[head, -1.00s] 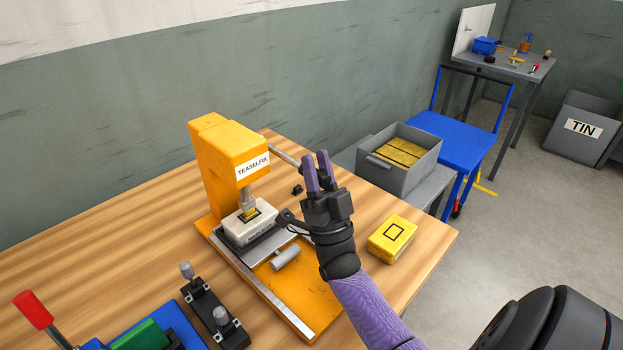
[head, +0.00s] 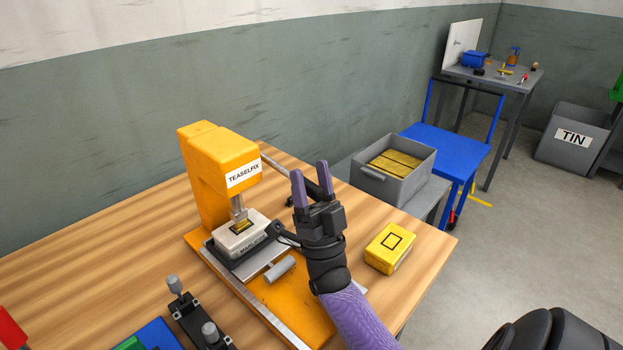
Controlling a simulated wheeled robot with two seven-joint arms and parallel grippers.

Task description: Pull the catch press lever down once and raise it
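The orange catch press (head: 205,165), labelled TEASELFIX, stands on the wooden bench. Its lever (head: 274,164) is a grey rod that slopes from the press's right side toward my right gripper (head: 310,172). The gripper's two purple fingers point up and are spread apart. A dark piece, seemingly the lever's grip, shows between them; whether they touch it I cannot tell. Under the press ram, a pale block (head: 240,238) with a small yellow piece on top sits on the press base (head: 290,305). My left gripper is out of view.
A yellow box (head: 390,248) lies right of my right forearm, near the bench edge. A grey bin (head: 405,180) with yellow contents stands behind it. Black fixtures (head: 200,318) and a red-handled tool (head: 10,328) are at lower left. The back left bench is clear.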

